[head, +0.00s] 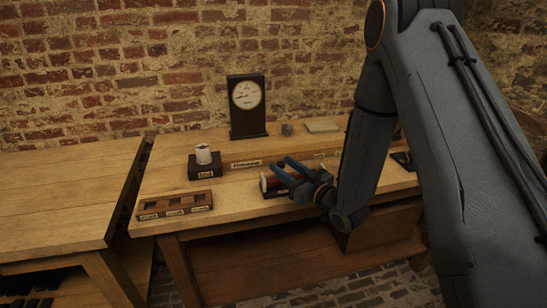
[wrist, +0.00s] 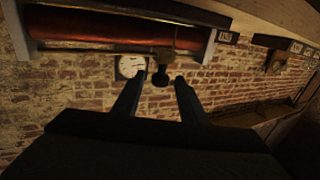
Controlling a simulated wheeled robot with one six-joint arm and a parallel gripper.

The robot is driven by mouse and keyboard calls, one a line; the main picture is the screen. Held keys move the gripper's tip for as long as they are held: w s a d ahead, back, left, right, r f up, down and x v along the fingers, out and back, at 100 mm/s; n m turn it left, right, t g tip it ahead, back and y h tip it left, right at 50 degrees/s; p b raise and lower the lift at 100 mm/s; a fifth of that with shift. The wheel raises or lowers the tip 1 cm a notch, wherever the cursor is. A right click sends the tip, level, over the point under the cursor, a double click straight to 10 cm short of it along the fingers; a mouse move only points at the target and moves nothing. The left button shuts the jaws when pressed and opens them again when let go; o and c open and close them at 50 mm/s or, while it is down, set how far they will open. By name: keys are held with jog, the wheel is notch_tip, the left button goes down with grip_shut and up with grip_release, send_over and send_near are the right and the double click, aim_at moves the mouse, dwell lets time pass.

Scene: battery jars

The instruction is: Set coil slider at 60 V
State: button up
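The coil (wrist: 115,30) is a long copper-red cylinder between pale end plates across the top of the wrist view. In the head view only a red part of the coil (head: 270,183) shows beside my gripper; my arm hides the rest. The slider's dark knob (wrist: 161,79) hangs from the rod along the coil. My gripper (wrist: 160,79) is open, with its fingertips on either side of the knob and small gaps visible. In the head view my gripper (head: 284,166) is at the coil. The round white dial (head: 246,95) stands upright behind; its scale is too small to read.
A white jar (head: 203,154) stands on a dark labelled block left of the coil. A wooden rack (head: 175,204) with several compartments sits at the table's front left. A pale flat item (head: 322,127) lies at the back. Brick wall closes off the rear.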

jog(key=p+x, duration=0.1)
jog(key=x, duration=0.4)
jog(key=shift+w+a, duration=0.25)
jog(key=shift+w, duration=0.05)
jog(key=shift+c, duration=0.3)
grip_shut()
